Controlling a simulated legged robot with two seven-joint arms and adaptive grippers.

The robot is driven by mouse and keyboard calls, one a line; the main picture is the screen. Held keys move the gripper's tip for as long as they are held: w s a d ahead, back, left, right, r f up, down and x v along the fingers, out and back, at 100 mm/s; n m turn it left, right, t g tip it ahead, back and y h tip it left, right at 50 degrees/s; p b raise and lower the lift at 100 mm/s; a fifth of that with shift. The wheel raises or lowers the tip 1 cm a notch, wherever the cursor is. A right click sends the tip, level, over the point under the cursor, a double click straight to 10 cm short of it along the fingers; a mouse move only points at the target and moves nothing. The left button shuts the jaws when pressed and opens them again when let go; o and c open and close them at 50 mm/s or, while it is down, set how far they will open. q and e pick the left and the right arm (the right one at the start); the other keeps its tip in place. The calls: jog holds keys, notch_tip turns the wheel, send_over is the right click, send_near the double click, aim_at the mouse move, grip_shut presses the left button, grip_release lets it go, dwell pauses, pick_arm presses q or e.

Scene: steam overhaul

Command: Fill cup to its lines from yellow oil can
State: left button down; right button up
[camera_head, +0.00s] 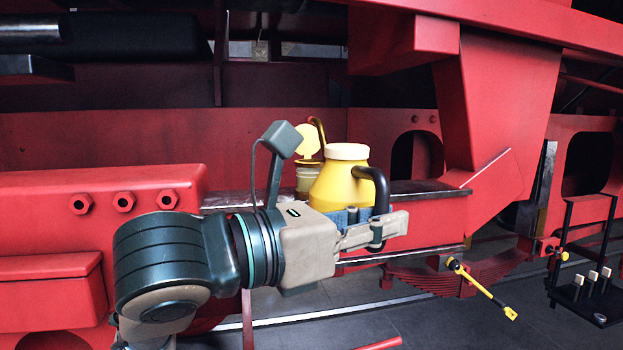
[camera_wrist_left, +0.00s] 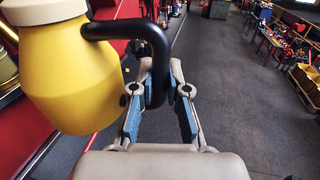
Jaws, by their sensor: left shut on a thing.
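The yellow oil can (camera_head: 340,188) has a cream cap and a black handle (camera_head: 378,185). My left gripper (camera_head: 376,230) is shut on this handle. In the left wrist view, the black handle (camera_wrist_left: 158,60) lies between the blue finger pads, and the can body (camera_wrist_left: 68,75) hangs to the left. The can looks about upright. My right gripper is not seen.
A red locomotive frame (camera_head: 75,140) with large bolts (camera_head: 123,201) surrounds the cup. A red beam (camera_head: 505,120) stands to the right. The wrist view shows open grey floor (camera_wrist_left: 225,80) and a distant workbench (camera_wrist_left: 270,40).

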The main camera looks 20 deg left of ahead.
pick_arm(q)
jog(key=s+a+r+p, duration=0.3)
jog(key=s, duration=0.6)
jog(key=shift+s+a+r+p, duration=0.2)
jog(key=shift+s+p, duration=0.1)
jog(key=shift+a+f, duration=0.1)
